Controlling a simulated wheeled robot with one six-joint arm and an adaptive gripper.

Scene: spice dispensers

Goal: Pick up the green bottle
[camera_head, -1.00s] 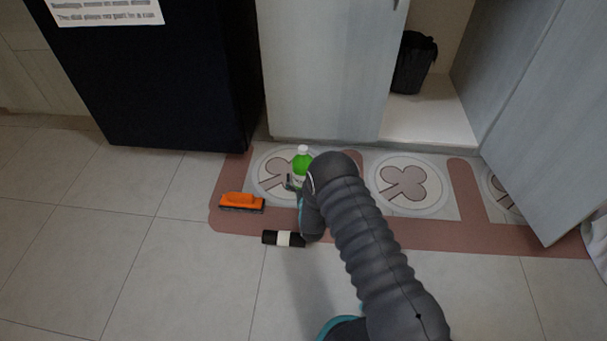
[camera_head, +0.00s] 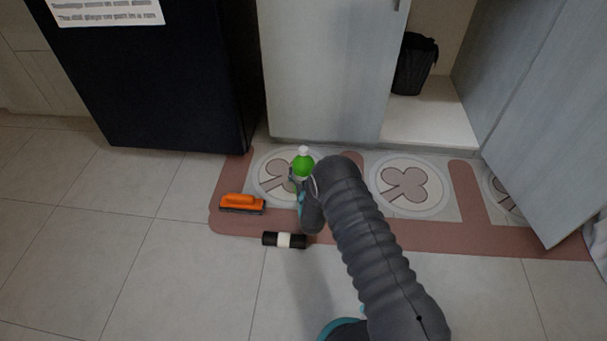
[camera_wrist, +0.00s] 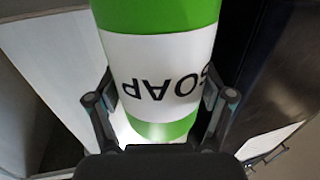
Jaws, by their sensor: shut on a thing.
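The green bottle (camera_head: 303,166) with a white cap stands out over the mat in the head view, just beyond my gripper (camera_head: 297,184). In the wrist view the bottle (camera_wrist: 158,60) fills the upper middle, green with a white band lettered SOAP, upside down in the picture. My gripper (camera_wrist: 165,108) is shut on it, with one finger at each side of the white band. In the head view my arm hides part of the gripper and the lower part of the bottle. I cannot tell whether its base touches the mat.
An orange brush (camera_head: 242,202) lies on the mat (camera_head: 330,229) to the left. A black and white roll (camera_head: 284,240) lies at its front edge. A dark cabinet (camera_head: 160,80) stands behind left. An open cupboard (camera_head: 430,121) holds a black bin (camera_head: 414,65). Floor at front left is clear.

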